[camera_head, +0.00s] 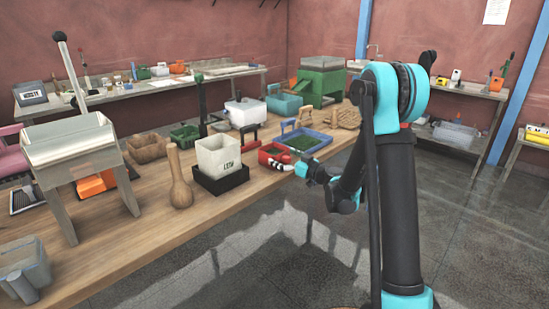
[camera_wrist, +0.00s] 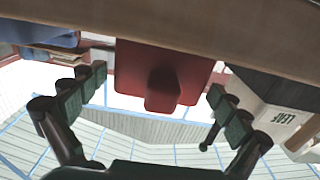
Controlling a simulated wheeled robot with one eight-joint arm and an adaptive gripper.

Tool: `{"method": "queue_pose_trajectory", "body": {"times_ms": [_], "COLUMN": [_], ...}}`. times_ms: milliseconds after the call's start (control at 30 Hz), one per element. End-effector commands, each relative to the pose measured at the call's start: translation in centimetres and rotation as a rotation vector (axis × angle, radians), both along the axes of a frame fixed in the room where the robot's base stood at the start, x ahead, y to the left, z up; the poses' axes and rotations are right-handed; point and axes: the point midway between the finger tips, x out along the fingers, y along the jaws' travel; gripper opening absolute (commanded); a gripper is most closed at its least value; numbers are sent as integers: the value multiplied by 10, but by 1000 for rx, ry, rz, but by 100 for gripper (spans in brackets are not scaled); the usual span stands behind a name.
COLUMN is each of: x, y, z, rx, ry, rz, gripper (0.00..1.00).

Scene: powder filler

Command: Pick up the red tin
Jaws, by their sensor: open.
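The red tin (camera_head: 270,152) sits near the front edge of the wooden bench, with something green inside it. In the wrist view the red tin (camera_wrist: 190,68) appears upside down, its handle-like projection (camera_wrist: 162,90) facing the camera between the fingers. My gripper (camera_head: 283,168) is at the bench's front edge, close in front of the tin and partly covering it. In the wrist view my gripper (camera_wrist: 157,86) is open, one finger on either side of the projection, with gaps at both sides. I cannot tell the remaining distance exactly.
Left of the tin is a white labelled container (camera_head: 218,157) in a black tray (camera_head: 221,182). A blue tray (camera_head: 306,141) with green contents stands to the right. A wooden pestle (camera_head: 179,185) stands farther left. The floor before the bench (camera_head: 250,260) is clear.

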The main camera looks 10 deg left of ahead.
Motion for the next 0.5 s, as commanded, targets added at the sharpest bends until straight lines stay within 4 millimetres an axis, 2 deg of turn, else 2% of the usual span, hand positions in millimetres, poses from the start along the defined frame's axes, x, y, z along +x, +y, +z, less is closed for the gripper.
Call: {"method": "queue_pose_trajectory", "body": {"times_ms": [67,400,500], "x": [0,0,0], "y": [0,-1,-1], "z": [0,0,0], "rx": [0,0,0], "ry": [0,0,0], "rz": [0,0,0], "gripper": [99,57,54]}}
